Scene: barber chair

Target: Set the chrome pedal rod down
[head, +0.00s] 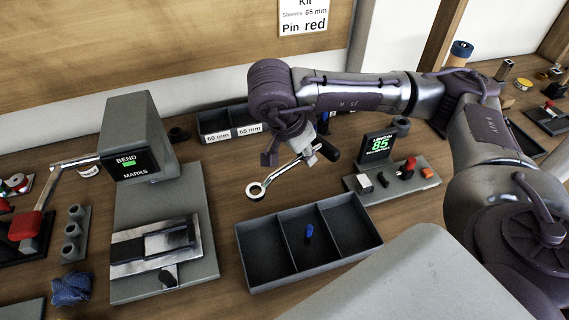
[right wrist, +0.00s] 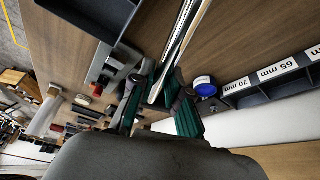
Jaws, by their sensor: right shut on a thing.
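The chrome pedal rod (head: 284,172) is a slim shiny bar with a ring at its lower left end. A black part (head: 326,148) shows at its upper right end. My right gripper (head: 300,152) is shut on the rod, which slants over the wooden bench behind the dark three-part tray (head: 243,245). In the right wrist view, the chrome rod (right wrist: 180,42) runs between the green-padded fingers of my right gripper (right wrist: 160,103). I cannot tell how high above the bench the rod is. My left gripper is not in view.
A blue peg (head: 308,232) stands in the tray's middle compartment. A grey gauge with a green display (head: 380,146) is to the right. A bending machine (head: 138,145) stands left. Labelled bins (head: 222,126) are at the back. Bare bench (head: 228,180) lies around the ring.

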